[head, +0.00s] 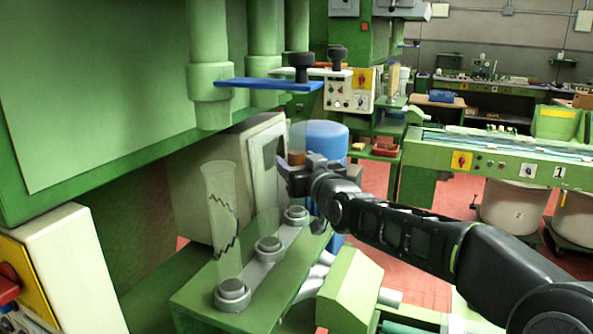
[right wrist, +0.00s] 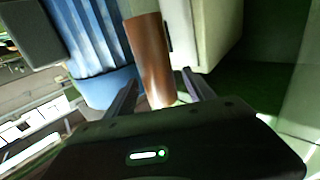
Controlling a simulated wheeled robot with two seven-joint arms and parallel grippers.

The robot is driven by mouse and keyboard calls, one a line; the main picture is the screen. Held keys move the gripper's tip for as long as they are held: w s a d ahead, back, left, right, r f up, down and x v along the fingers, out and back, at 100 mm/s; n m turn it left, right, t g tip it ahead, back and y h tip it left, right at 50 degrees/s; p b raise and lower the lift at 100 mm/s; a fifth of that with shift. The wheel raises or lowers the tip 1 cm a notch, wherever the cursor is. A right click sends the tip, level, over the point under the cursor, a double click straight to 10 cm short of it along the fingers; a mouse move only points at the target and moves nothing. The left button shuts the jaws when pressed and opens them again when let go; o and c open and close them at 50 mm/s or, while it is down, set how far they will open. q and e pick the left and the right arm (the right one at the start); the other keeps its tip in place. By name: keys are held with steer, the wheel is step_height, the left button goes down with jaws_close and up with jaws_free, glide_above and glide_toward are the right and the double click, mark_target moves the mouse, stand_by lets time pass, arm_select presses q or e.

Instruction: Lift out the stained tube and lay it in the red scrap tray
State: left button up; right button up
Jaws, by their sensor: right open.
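The stained tube (head: 297,158) stands in the far holder of the row, its brown part just above my right gripper (head: 300,176). In the right wrist view the brown tube (right wrist: 149,55) rises between the two open fingers of my right gripper (right wrist: 160,86); I cannot tell if either finger touches it. A clear tube with a jagged black line (head: 222,225) stands upright in the near holder. A short clear tube (head: 268,223) stands in the middle holder. I cannot make out the red scrap tray for certain. My left gripper is out of view.
The green block (head: 205,300) carries the row of grey holders. A blue container (head: 328,137) stands behind my right gripper; its ribbed side shows in the right wrist view (right wrist: 88,40). A blue bar (head: 268,84) hangs above. A small reddish box (head: 385,147) sits farther back.

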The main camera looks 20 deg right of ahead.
stand_by(0.4)
jaws_close()
stand_by(0.5)
